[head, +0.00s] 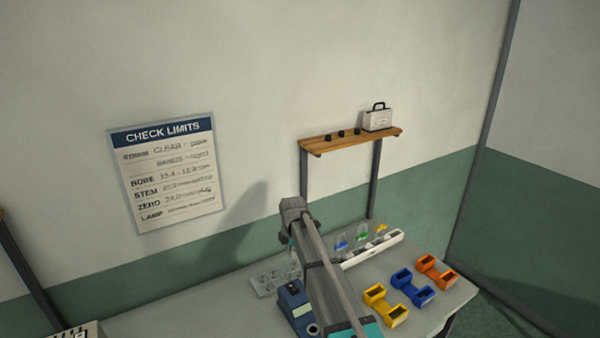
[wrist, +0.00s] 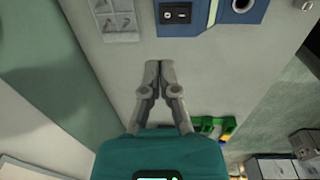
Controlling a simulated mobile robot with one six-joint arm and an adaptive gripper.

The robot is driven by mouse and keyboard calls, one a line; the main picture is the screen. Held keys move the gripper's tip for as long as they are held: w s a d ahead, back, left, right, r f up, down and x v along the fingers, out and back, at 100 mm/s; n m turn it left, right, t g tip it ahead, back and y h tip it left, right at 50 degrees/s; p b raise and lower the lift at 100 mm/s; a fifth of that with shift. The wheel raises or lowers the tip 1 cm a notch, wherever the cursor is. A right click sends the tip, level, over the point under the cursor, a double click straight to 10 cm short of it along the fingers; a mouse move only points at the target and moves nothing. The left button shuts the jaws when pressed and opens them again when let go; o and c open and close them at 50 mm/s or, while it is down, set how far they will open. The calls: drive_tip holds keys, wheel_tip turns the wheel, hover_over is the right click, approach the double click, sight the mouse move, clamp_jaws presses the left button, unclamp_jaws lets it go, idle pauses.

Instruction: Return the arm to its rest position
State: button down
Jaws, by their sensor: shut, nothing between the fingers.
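My gripper (wrist: 160,66) shows in the wrist view, its two grey fingers drawn together at the tips with nothing between them. It hangs over a bare part of the grey bench top (wrist: 205,85), apart from the objects there. In the head view my arm reaches over the bench from the lower edge, and my gripper cannot be made out there.
A blue device (head: 293,305) stands beside my arm; it also shows in the wrist view (wrist: 225,14). Yellow (head: 385,306), blue (head: 412,287) and orange (head: 436,271) holders sit at right. A white rack (head: 385,251) and a wooden shelf (head: 350,141) are behind.

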drive_tip(key=s+d+f+m+b, duration=0.3)
drive_tip(key=s+d+m, duration=0.4)
drive_tip(key=s+m, duration=0.1)
drive_tip(key=s+d+f+m+b, duration=0.4)
drive_tip(key=s+d+m, duration=0.3)
drive_tip(key=s, duration=0.3)
drive_tip(key=s+d+f+m+b, duration=0.4)
drive_tip(key=s+d+m, duration=0.3)
drive_tip(key=s+m, duration=0.2)
drive_tip(key=shift+d+f+g+h, duration=0.25)
drive_tip(key=shift+d+g+h, duration=0.05)
drive_tip(key=shift+g, duration=0.1)
